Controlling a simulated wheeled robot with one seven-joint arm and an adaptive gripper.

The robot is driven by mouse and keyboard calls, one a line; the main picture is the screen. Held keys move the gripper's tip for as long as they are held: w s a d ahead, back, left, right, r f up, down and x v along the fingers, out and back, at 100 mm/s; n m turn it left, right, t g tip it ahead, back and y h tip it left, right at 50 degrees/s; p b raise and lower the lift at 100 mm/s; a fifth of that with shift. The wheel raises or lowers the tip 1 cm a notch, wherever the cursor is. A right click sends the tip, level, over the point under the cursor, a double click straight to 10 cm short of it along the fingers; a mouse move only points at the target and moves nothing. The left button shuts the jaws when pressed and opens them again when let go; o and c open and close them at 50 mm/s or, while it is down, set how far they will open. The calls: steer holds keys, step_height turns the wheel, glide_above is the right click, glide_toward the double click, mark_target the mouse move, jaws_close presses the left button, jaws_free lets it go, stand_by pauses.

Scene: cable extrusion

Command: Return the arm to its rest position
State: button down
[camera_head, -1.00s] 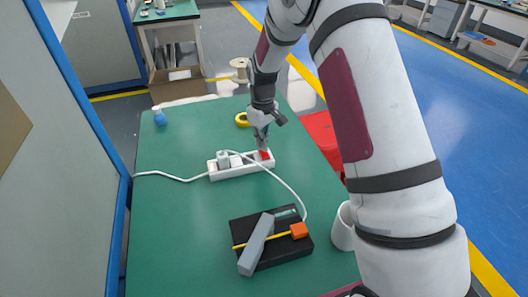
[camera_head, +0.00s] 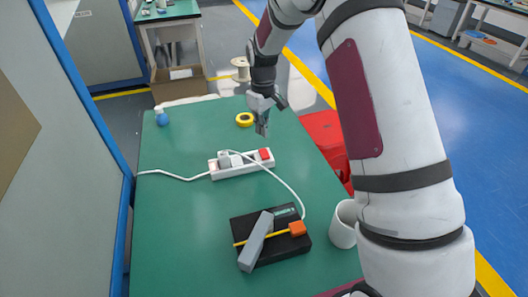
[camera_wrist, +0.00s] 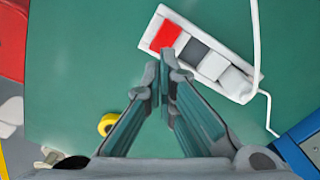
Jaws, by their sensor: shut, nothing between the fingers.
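My gripper (camera_head: 262,127) is shut and empty. It hangs above the green table, just behind the right end of the white power strip (camera_head: 230,171), and looks clear of it. The strip carries a red switch (camera_head: 265,154) at its right end and a white plug near its left part. In the wrist view my fingertips (camera_wrist: 163,62) meet close to the red switch (camera_wrist: 165,36) with nothing between them. The strip (camera_wrist: 200,52) runs down to the right there, with a white cable beside it.
A black device (camera_head: 280,250) with a grey bar (camera_head: 256,243) lies at the front. A white cup (camera_head: 343,226) stands to its right. Yellow tape (camera_head: 244,119) and a blue bottle (camera_head: 161,117) are at the back. A red bin (camera_head: 324,137) stands right of the table (camera_head: 180,220).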

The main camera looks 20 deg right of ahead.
steer(key=s+r+m+t+p, duration=0.1)
steer(key=s+r, duration=0.7)
steer(key=r, duration=0.2)
steer(key=s+r+m+t, duration=0.1)
steer(key=s+r+m, duration=0.1)
steer(key=s+r, duration=0.75)
steer(key=s+r+m+t+p, duration=0.1)
steer(key=s+r, duration=0.1)
steer(key=s, duration=0.8)
steer(key=s+r+m+t, duration=0.1)
steer(key=s+r+m, duration=0.1)
steer(key=s, duration=0.9)
steer(key=shift+s+d+r+p, duration=0.2)
steer(key=shift+r+p, duration=0.15)
steer(key=shift+r, duration=0.35)
steer(key=shift+w, duration=0.1)
